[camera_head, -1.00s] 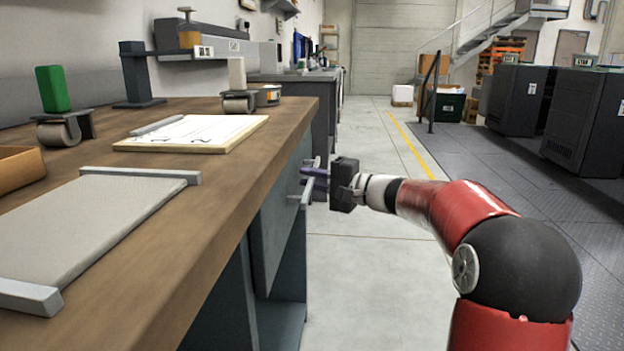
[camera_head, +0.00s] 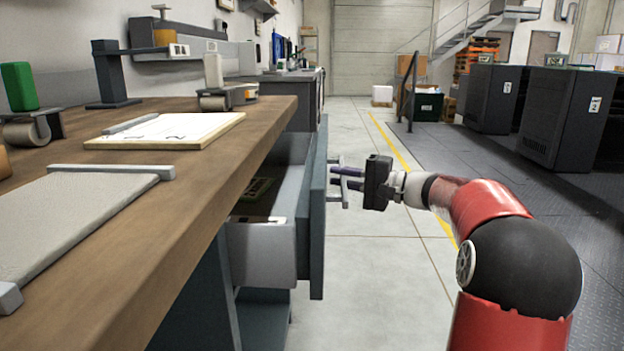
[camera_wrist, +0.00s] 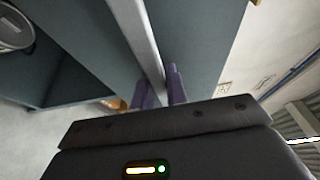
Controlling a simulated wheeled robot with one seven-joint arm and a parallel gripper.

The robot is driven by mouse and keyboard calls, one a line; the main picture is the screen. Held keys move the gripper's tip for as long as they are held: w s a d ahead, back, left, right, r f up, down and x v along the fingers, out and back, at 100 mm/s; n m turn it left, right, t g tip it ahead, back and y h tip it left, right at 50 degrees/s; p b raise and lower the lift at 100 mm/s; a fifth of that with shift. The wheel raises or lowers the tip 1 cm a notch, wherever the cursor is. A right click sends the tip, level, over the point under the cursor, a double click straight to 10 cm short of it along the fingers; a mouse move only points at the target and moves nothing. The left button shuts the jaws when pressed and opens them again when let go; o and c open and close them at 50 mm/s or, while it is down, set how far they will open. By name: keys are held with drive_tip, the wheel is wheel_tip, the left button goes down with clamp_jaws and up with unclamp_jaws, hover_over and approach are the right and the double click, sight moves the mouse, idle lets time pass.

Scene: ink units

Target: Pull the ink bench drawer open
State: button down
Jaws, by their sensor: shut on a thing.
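The ink bench drawer (camera_head: 262,243) stands pulled out from under the wooden bench top (camera_head: 200,190), with its grey-blue front (camera_head: 317,225) well clear of the bench. Its inside is partly visible, with a small dark item lying in it. A pale bar handle (camera_head: 337,187) is fixed to the front. My gripper (camera_head: 345,178) is at the handle, its purple fingers shut around the bar. In the wrist view the fingers (camera_wrist: 160,88) sit on both sides of the pale handle bar (camera_wrist: 140,35), close to the drawer front.
On the bench top are a clipboard with paper (camera_head: 165,130), a grey slab (camera_head: 80,210), rollers with green and cream handles, and a stand (camera_head: 112,75). The pale floor (camera_head: 375,270) right of the drawer is clear. Dark cabinets (camera_head: 570,115) stand farther right.

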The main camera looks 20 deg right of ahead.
drive_tip(key=s+d+p, duration=0.1)
drive_tip(key=s+d, duration=0.3)
drive_tip(key=d, duration=0.8)
drive_tip(key=shift+p, duration=0.35)
drive_tip(key=shift+f, duration=0.1)
drive_tip(key=c, duration=1.4)
unclamp_jaws()
drive_tip(key=v, duration=0.7)
drive_tip(key=shift+s+d, duration=0.25)
drive_tip(key=shift+s, duration=0.05)
